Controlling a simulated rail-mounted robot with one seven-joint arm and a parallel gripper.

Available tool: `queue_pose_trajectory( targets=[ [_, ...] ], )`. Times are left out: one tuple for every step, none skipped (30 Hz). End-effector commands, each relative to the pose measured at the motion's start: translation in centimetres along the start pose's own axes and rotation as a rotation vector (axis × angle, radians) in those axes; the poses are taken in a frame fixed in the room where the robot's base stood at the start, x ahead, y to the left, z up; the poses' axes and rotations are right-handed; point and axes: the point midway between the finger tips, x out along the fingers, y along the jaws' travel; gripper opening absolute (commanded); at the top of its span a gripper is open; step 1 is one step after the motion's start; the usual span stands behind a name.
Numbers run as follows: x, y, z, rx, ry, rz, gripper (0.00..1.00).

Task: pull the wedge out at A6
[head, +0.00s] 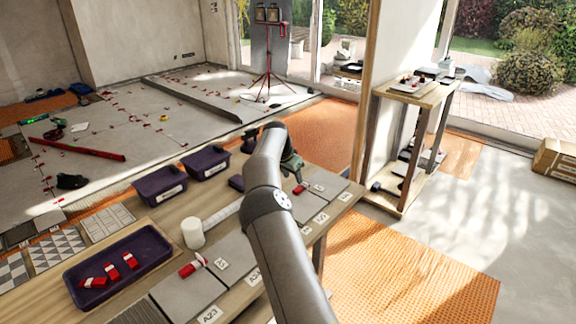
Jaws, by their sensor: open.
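My gripper (297,178) is small and partly hidden behind my own arm, over the far part of the workbench. It is open, just above or beside a red wedge (302,188) on the grey tiles (318,191); I cannot tell whether they touch. A second red wedge (191,268) with a white clip sits at the edge of a nearer grey tile (188,298). White label cards lie on the tiles. One in front seems to read A23; I cannot make out A6 on any card.
A purple tray (133,282) with several red wedges stands at the left of the bench. Purple bins (160,185), a white roll (192,233) and patterned tile samples (56,247) are near it. A wooden shelf (412,95) stands behind right. Orange matting (400,270) covers floor at right.

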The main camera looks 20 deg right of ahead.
Motion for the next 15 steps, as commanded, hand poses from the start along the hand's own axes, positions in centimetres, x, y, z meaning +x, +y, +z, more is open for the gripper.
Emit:
queue_pose_trajectory(
  targets=[
    [1.1, 0.1, 0.0, -0.002, 0.0, 0.004, 0.45],
    [1.7, 0.1, 0.0, -0.002, 0.0, 0.004, 0.45],
    [2.5, 0.1, 0.0, -0.002, 0.0, 0.004, 0.45],
    [3.0, 0.1, -0.1, -0.001, 0.001, 0.004, 0.45],
    [3.5, 0.1, -0.1, -0.001, 0.001, 0.004, 0.45],
    [4.2, 0.1, 0.0, -0.002, 0.001, 0.003, 0.45],
    [4.6, 0.1, 0.0, -0.002, 0.0, 0.002, 0.45],
    [5.0, 0.1, 0.0, -0.002, 0.001, 0.002, 0.45],
    [5.5, 0.1, 0.0, -0.002, 0.001, 0.003, 0.45],
    [5.8, 0.0, -0.1, -0.002, 0.001, 0.002, 0.45],
    [6.1, 0.0, -0.1, -0.001, 0.001, 0.001, 0.45],
    [6.4, 0.1, 0.0, -0.001, 0.0, 0.002, 0.45],
    [6.6, 0.1, 0.0, -0.001, 0.0, 0.001, 0.45],
    [6.8, 0.0, 0.0, -0.001, 0.0, 0.001, 0.45],
    [6.9, 0.0, 0.0, -0.001, 0.001, 0.001, 0.45]
  ],
)
